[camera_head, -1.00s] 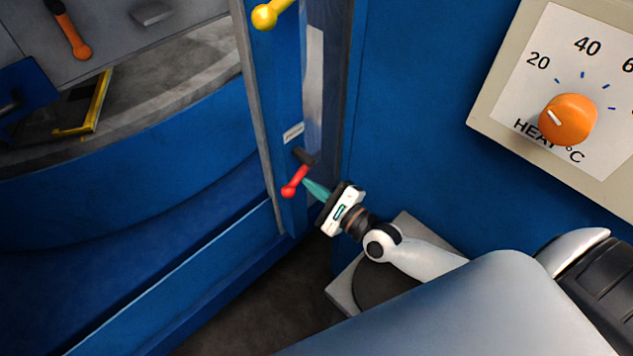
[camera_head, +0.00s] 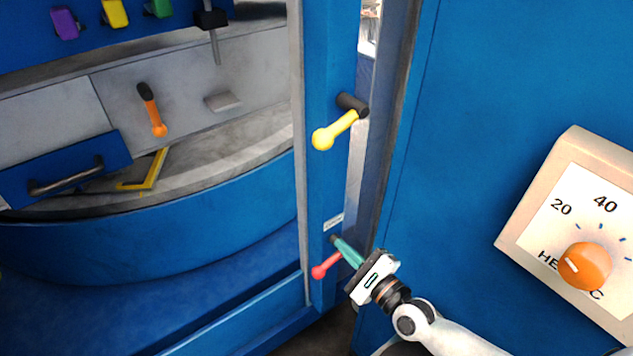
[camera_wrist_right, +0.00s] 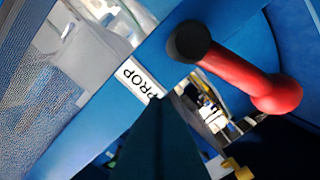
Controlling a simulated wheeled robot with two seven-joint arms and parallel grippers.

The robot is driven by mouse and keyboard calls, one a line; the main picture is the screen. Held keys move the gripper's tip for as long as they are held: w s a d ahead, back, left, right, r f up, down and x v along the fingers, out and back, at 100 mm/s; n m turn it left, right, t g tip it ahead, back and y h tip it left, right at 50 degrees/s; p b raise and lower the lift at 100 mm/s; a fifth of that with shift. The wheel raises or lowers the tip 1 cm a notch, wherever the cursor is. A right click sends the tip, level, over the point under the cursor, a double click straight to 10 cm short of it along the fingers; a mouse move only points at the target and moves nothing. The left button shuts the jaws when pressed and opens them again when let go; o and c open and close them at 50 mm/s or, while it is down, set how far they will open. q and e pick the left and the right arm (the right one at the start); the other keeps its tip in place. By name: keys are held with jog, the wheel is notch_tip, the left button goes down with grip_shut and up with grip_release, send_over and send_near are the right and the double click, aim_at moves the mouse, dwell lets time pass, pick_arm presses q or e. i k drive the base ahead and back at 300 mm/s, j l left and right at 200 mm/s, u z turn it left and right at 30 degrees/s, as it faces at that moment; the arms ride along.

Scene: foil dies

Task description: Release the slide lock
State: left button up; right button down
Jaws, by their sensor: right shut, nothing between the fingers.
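No part in view is labelled slide lock, so I cannot tell which lever it is. A red lever (camera_head: 325,267) sits low on the blue post, its ball end down to the left. A yellow lever (camera_head: 337,130) on a dark pivot is higher on the same post. My right gripper (camera_head: 335,241) is shut and empty, its teal fingertips just above the red lever, over its pivot area. In the right wrist view the red lever (camera_wrist_right: 245,75) is right of the dark fingers (camera_wrist_right: 158,120); contact is unclear. The left gripper is out of view.
A label (camera_wrist_right: 140,81) reading PROP is beside the red lever. An orange-knobbed lever (camera_head: 152,109) and a blue drawer-like part with a handle (camera_head: 68,178) are at left. A heat dial (camera_head: 585,266) is on the blue wall at right.

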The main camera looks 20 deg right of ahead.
aim_at(160, 129)
jog(key=k+j, duration=0.65)
jog(key=k, duration=0.25)
